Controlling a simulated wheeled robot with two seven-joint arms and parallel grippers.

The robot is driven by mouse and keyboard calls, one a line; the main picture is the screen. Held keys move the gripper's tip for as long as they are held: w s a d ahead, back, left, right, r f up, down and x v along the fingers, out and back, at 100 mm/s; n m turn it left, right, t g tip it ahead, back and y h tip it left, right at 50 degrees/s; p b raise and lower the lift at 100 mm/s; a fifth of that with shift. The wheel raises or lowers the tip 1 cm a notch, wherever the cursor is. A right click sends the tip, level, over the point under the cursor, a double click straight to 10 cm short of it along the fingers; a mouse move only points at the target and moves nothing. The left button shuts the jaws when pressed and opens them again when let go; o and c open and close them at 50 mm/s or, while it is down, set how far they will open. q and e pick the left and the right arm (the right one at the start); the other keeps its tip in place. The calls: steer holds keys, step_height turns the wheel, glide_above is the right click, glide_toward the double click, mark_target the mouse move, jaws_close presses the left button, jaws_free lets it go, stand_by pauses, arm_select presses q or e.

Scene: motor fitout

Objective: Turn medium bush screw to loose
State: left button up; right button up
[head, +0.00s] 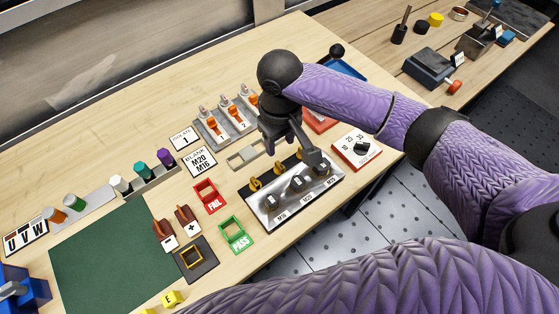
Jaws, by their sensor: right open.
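The middle knob (297,182) sits by the M20 label. Yellow pieces (255,184) stand along the panel's back edge. My right gripper (316,158) reaches down from above, open, over the back right part of the panel, close to the right-hand knob (321,169). It partly hides that end. I cannot tell whether it touches anything. The knob's setting is too small to read. My left gripper is not in view.
A dial box (355,149) stands right of the panel. Red FAIL (209,196) and green PASS (236,235) frames lie to its left. Behind are a grey rack with orange-handled switches (227,122) and a BLANK M20 M16 card (199,161). A green mat (105,255) lies left.

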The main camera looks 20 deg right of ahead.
mark_target(280, 165)
step_height(280, 165, down, 9)
steer(key=b, duration=0.2)
steer(key=shift+r+b, duration=0.2)
steer(key=shift+b, duration=0.2)
jaws_close()
